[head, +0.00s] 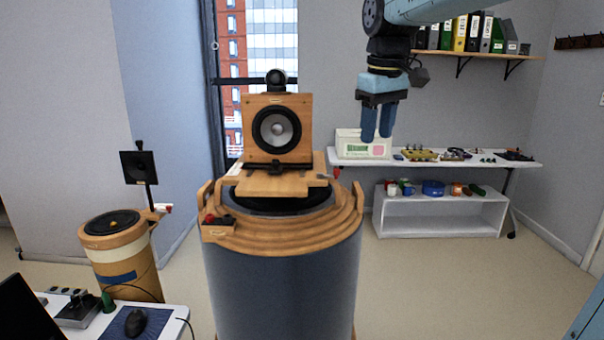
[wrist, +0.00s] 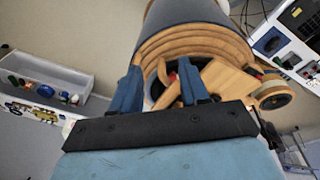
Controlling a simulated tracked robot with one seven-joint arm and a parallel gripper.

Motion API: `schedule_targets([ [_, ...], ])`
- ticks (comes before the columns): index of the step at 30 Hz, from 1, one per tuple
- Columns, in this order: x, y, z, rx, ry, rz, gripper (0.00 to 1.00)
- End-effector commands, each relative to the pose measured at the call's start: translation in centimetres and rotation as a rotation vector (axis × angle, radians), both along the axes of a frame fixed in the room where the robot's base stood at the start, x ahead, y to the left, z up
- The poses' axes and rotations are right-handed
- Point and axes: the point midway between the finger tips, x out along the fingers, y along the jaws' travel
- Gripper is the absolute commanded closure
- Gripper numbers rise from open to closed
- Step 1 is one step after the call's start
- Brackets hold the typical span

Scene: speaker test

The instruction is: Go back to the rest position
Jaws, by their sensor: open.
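My gripper (head: 377,138) hangs from the arm at the upper right of the head view. Its two blue fingers point down, stand apart and hold nothing. I cannot tell the exact gap between gripper and drum.
A white bench (head: 440,161) with instruments stands behind on the right, above a low white shelf (head: 440,215). A wall shelf (head: 480,54) holds binders. A smaller wooden drum (head: 122,255) and a desk (head: 165,325) with a mouse are at the left. Floor at right is clear.

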Motion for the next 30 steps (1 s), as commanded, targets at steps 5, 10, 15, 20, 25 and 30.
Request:
schedule_targets([
  [5,-4.8,-2.5,-1.9,0.028,-0.073,-0.13,0.55],
  [10,-9.0,-4.6,-4.5,0.062,-0.14,-0.25,0.55],
  [15,-13.1,-6.2,-7.6,0.103,-0.205,-0.368,0.55],
  [20,-16.3,-7.4,-10.6,0.143,-0.259,-0.466,0.55],
  [25,-18.3,-7.9,-12.9,0.172,-0.295,-0.531,0.55],
  [30,-18.9,-8.1,-13.6,0.183,-0.307,-0.552,0.55],
])
